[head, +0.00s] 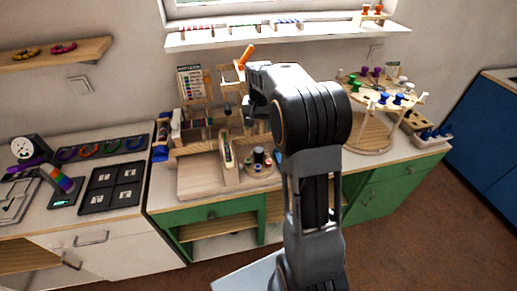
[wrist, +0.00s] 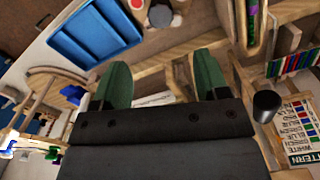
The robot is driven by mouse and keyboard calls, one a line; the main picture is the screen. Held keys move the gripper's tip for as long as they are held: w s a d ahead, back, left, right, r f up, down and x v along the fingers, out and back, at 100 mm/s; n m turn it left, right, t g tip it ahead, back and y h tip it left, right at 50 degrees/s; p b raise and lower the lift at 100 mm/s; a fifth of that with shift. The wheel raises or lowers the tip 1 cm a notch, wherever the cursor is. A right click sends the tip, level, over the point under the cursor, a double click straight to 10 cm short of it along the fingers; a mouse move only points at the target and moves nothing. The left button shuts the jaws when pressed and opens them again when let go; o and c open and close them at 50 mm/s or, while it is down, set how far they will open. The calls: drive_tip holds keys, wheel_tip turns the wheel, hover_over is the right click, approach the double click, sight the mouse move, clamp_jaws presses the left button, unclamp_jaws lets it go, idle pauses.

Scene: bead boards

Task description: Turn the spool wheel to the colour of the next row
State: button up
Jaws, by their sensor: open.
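In the wrist view, the black knob (wrist: 160,15) and a red-and-white spool (wrist: 136,6) show at the top edge. A pattern card (head: 190,84) stands at the back; in the wrist view the card (wrist: 299,130) lists colour names. My gripper (wrist: 162,63) is open and empty, green fingers apart, short of the wheel and not touching it. In the head view my arm hides the fingertips.
A wooden tray (head: 198,177) and bead rack stand left of the wheel. A taller round stand (head: 372,137) with purple, green and blue spools is to the right. A blue tray (wrist: 95,38) shows in the wrist view. A white wall shelf (head: 300,34) runs above.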

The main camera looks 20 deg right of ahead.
sight(259, 150)
wheel_tip(259, 150, down, 13)
drive_tip(key=shift+f+p, duration=0.2)
drive_tip(key=shift+p, duration=0.5)
drive_tip(key=c, duration=0.9)
drive_tip(key=shift+w, duration=0.1)
drive_tip(key=shift+m, duration=0.3)
